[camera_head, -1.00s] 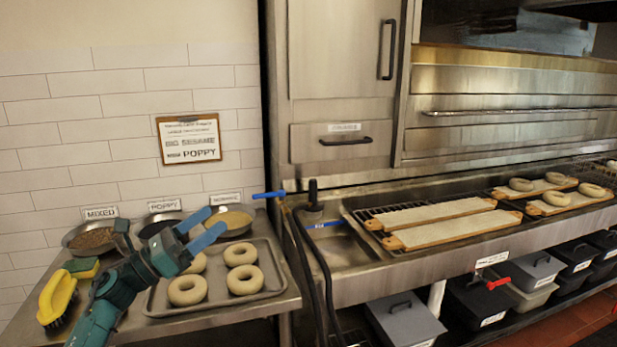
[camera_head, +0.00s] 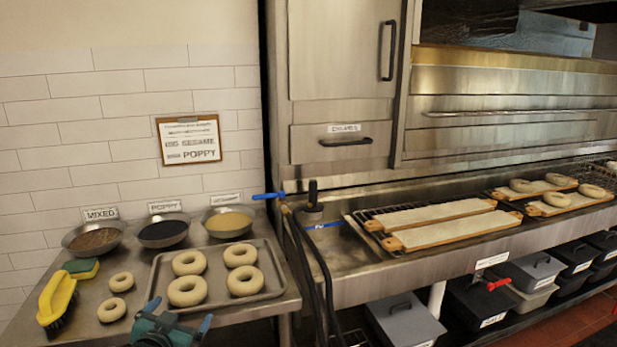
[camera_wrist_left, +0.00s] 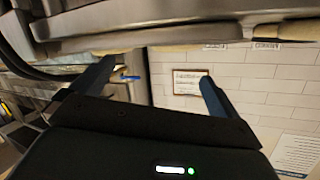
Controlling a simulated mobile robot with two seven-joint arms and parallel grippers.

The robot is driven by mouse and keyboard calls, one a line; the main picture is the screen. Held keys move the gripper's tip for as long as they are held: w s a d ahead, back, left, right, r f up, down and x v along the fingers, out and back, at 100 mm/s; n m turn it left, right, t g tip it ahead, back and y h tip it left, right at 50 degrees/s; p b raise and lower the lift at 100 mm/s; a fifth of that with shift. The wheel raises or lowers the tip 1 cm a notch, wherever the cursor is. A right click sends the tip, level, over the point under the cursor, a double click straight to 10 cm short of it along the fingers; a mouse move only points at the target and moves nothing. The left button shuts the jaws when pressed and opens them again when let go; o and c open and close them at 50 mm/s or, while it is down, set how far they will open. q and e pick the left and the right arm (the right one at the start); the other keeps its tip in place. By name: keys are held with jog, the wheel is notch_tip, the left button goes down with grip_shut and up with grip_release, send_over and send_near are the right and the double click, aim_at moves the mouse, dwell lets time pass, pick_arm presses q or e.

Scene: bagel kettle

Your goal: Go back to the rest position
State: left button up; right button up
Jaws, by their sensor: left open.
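My left gripper (camera_head: 180,314) is at the bottom edge of the head view, in front of the tray's near edge, its two blue fingers apart with nothing between them. The left wrist view also shows the fingers (camera_wrist_left: 156,72) spread and empty. Several pale bagels (camera_head: 242,280) lie on the metal tray (camera_head: 215,304). Two smaller rings of dough (camera_head: 112,310) lie on the steel counter left of the tray. My right gripper is in neither current view.
Bowls of mixed (camera_head: 94,238), poppy (camera_head: 163,232) and pale seeds (camera_head: 229,222) stand behind the tray. A yellow brush (camera_head: 57,297) and a sponge (camera_head: 82,268) lie at left. Long boards (camera_head: 452,231) rest on the right-hand counter. A blue-handled tap (camera_head: 268,196) stands between the counters.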

pick_arm(q)
jog(key=s+d+f+g+h, duration=0.1)
jog(key=s+d+f, duration=0.3)
jog(key=s, duration=0.6)
jog(key=s+d+f+g+h, duration=0.1)
jog(key=s+d+f, duration=0.3)
jog(key=s, duration=0.6)
jog(key=s+d+f+g+h, duration=0.1)
jog(key=s+d+f, duration=0.4)
jog(key=s, duration=0.5)
jog(key=shift+s+d+n+g, duration=0.3)
jog(key=shift+s+d+g, duration=0.1)
jog(key=shift+g, duration=0.4)
jog(key=shift+c, duration=0.4)
